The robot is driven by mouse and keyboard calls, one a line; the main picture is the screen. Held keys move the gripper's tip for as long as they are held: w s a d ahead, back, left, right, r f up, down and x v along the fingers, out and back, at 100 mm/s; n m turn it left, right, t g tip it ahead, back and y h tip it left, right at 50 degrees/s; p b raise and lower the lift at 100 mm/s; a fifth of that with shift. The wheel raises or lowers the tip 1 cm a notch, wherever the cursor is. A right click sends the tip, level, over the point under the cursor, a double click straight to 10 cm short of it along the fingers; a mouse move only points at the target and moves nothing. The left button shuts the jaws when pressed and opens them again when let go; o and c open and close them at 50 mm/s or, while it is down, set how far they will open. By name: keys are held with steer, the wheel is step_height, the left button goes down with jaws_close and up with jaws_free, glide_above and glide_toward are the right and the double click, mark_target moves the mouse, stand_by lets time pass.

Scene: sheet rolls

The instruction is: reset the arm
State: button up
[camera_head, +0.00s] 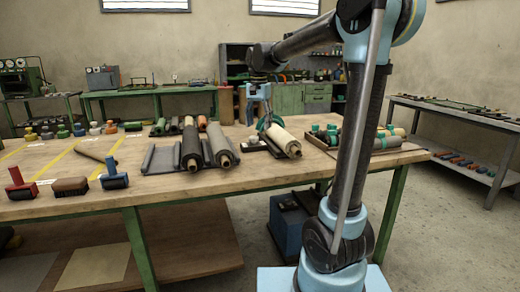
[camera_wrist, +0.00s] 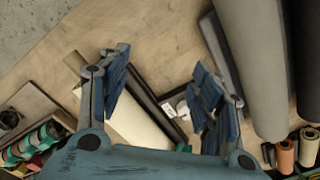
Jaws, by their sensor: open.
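My gripper (camera_head: 258,105) hangs above the workbench (camera_head: 110,197), close to the sheet rolls in the head view. Its two blue fingers stand apart in the wrist view (camera_wrist: 163,92), with nothing held between them. A cream roll (camera_wrist: 140,122) lies below, partly behind the gripper's palm; it seems to be the pale roll (camera_head: 284,141) just right of the gripper in the head view. Two grey rolls (camera_head: 191,148) (camera_head: 220,146) lie to the left on the bench. My arm is bent, reaching up and out to the left over the bench.
A tray (camera_head: 405,154) with green-ended tools and rolls lies at the bench's right. A red-handled tool (camera_head: 19,186), a brush (camera_head: 70,186) and a blue roller (camera_head: 113,178) stand at the front left. A side shelf (camera_head: 460,115) is at right. The front middle of the bench is bare.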

steer(key=s+d+f+n, duration=0.2)
steer(key=s+d+f, duration=0.1)
steer(key=s+d, duration=0.5)
steer(key=s+d+f+n, duration=0.1)
steer(key=s+d+f, duration=0.2)
steer(key=s+f, duration=0.3)
steer(key=s+d+f+n+t, duration=0.1)
steer(key=s+d+f, duration=0.3)
steer(key=s+f, duration=0.3)
steer(key=s+d+f+n+t, duration=0.1)
steer(key=s+d+f, duration=0.3)
steer(key=s, duration=0.5)
step_height(320, 180, down, 3)
steer(key=shift+d+r+n, duration=0.2)
steer(key=shift+n, duration=0.3)
